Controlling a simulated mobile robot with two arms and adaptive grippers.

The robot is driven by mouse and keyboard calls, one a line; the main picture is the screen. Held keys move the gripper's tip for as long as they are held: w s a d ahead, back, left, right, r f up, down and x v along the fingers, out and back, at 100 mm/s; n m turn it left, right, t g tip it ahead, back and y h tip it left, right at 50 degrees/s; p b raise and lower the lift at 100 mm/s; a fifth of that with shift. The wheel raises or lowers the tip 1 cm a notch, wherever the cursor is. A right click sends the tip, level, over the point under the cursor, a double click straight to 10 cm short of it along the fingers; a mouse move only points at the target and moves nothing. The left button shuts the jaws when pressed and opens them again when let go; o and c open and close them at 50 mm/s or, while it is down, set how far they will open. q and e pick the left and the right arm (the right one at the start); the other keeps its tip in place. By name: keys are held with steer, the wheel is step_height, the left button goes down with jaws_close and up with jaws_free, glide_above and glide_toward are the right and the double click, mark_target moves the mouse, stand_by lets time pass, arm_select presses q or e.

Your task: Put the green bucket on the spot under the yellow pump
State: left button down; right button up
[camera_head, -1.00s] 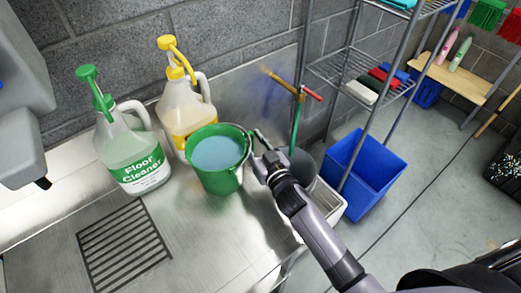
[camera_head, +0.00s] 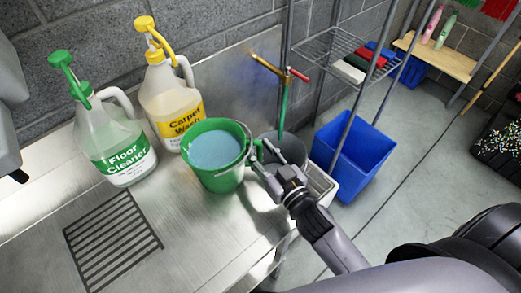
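The green bucket (camera_head: 212,179) holds light blue liquid and stands on or just above the metal counter, right of the yellow-pump jug; I cannot tell if it touches the counter. The bucket is beside that jug rather than directly below the nozzle. My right gripper (camera_head: 256,157) is at the bucket's right side and appears closed on its rim or handle; the exact contact is small.
The "Floor Cleaner" jug (camera_head: 115,149) with a green pump (camera_head: 66,66) stands left on the counter (camera_head: 183,226). A drain grate (camera_head: 113,240) lies in front. A grey bucket (camera_head: 287,147), a blue bin (camera_head: 351,160) and a wire shelf (camera_head: 326,50) are at right.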

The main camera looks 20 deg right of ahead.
steer(key=o, duration=1.5)
steer(key=shift+r, duration=0.15)
steer(key=shift+o, duration=0.2)
steer(key=shift+s, duration=0.1)
steer(key=v, duration=1.1)
steer(key=shift+s, duration=0.3)
steer(key=shift+d, duration=0.1)
jaws_close()
stand_by(0.3)
stand_by(0.4)
